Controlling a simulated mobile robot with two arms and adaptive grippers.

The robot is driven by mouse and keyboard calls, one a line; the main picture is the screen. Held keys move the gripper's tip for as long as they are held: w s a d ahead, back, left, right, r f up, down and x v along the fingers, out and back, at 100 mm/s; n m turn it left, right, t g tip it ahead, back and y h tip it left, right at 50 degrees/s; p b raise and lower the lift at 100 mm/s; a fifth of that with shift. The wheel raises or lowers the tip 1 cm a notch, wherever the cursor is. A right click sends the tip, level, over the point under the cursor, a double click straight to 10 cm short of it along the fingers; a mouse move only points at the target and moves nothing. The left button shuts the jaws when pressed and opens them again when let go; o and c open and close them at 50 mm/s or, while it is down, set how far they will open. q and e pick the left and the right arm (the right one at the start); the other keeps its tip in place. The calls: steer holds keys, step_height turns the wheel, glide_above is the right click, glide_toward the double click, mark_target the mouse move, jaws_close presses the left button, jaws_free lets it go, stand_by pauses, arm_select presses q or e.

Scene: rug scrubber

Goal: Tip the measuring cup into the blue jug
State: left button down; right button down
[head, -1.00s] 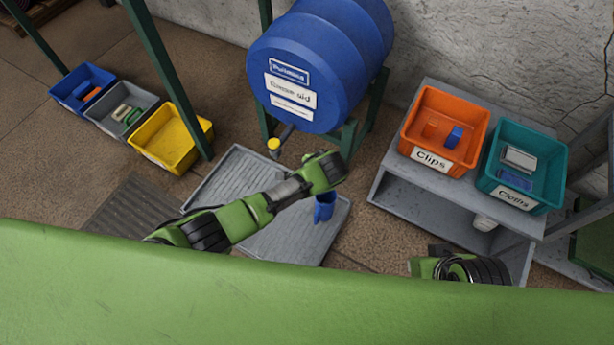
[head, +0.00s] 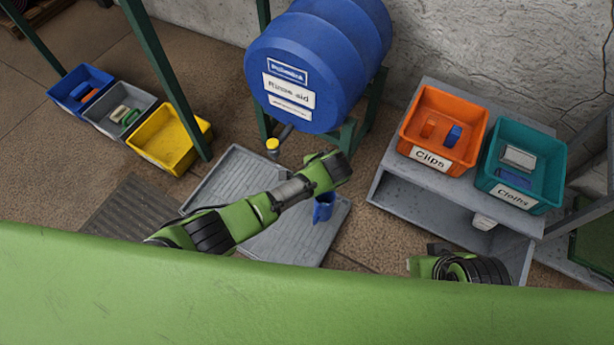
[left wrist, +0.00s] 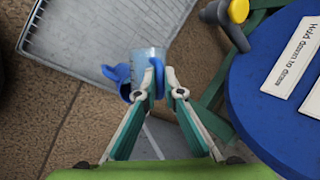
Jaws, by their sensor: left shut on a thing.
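My left gripper (left wrist: 163,80) is shut on the blue handle of a clear measuring cup (left wrist: 147,58) in the left wrist view. The blue jug (left wrist: 118,74) shows partly behind and beside the cup, and the cup overlaps it in this view. I cannot tell how far apart they are, or what the cup contains. In the head view, the blue jug (head: 323,208) is on the grey tray (head: 235,168), just below my left wrist. My left fingers and the cup are hidden there. My right arm shows at the lower right, but its gripper is not visible.
A blue drum (head: 300,60) with a yellow-tipped tap (head: 273,145) stands on a green frame behind the tray. A grey shelf (head: 440,175) on the right carries an orange bin (head: 470,120) and a teal bin (head: 540,150). Several bins, including a yellow one (head: 165,145), sit at left.

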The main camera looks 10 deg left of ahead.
arm_select(q)
steer(key=shift+d, duration=0.2)
arm_select(e)
steer(key=shift+s+f, duration=0.1)
steer(key=shift+f, duration=0.1)
stand_by(0.8)
arm_select(q)
steer(key=shift+y, duration=0.3)
arm_select(e)
steer(key=shift+w+a+r+t, duration=0.1)
steer(key=shift+w+t, duration=0.05)
steer(key=shift+w, duration=0.2)
steer(key=shift+w+a+r+t, duration=0.1)
steer(key=shift+w+t, duration=0.05)
steer(key=shift+w, duration=0.2)
arm_select(q)
steer(key=shift+b, duration=0.3)
steer(key=shift+d, duration=0.15)
arm_select(e)
steer(key=shift+w+a+t, duration=0.15)
steer(key=shift+w+t, duration=0.15)
steer(key=shift+w, duration=0.3)
